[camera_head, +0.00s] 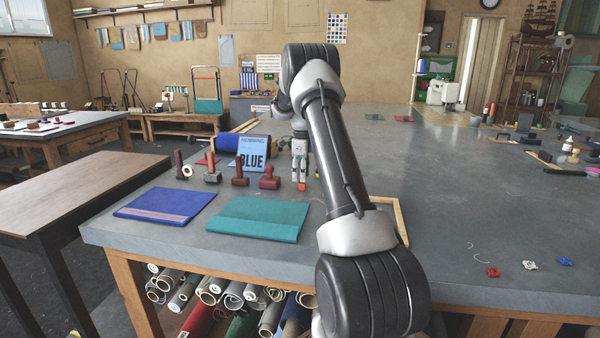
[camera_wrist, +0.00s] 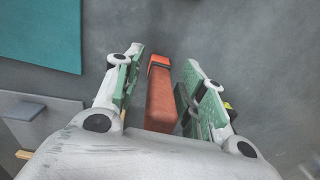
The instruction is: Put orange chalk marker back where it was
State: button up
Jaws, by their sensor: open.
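The orange chalk marker (camera_wrist: 160,95) lies between the two fingers of my gripper (camera_wrist: 158,85) in the wrist view, with a brighter orange end at the top. Narrow gaps show on both sides of it, so the fingers are open around it. In the head view my gripper (camera_head: 301,165) points down over the grey table, behind the teal cloth. A small orange part of the marker (camera_head: 302,187) shows just below the fingertips. The rest of the marker is hidden there by the gripper.
The teal folded cloth (camera_head: 258,219) and a blue one (camera_head: 166,205) lie in front. Several dark and red stamps (camera_head: 240,174) stand left of my gripper. A blue sign (camera_head: 252,155) stands behind them.

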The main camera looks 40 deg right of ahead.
notch_tip(320, 180, up, 12)
jog(key=shift+s+f, duration=0.1)
jog(key=shift+s, duration=0.05)
jog(key=s+a+r+n+t, duration=0.2)
jog(key=s+a+r+n, duration=1.05)
jog(key=s+a, duration=0.3)
jog(key=s+a+f+n, duration=0.2)
jog(key=s+n, duration=0.3)
jog(key=s, duration=0.3)
jog(key=s+a+f+n+t, duration=0.1)
jog(key=s+a+f+n, duration=0.2)
jog(key=s+a+n, duration=0.2)
jog(key=s+a+f+n+t, duration=0.1)
jog(key=s+n, duration=0.4)
jog(key=s, duration=0.6)
jog(key=a+f, duration=0.1)
jog(key=a, duration=0.1)
jog(key=shift+s+a+f, duration=0.15)
jog(key=shift+a, duration=0.25)
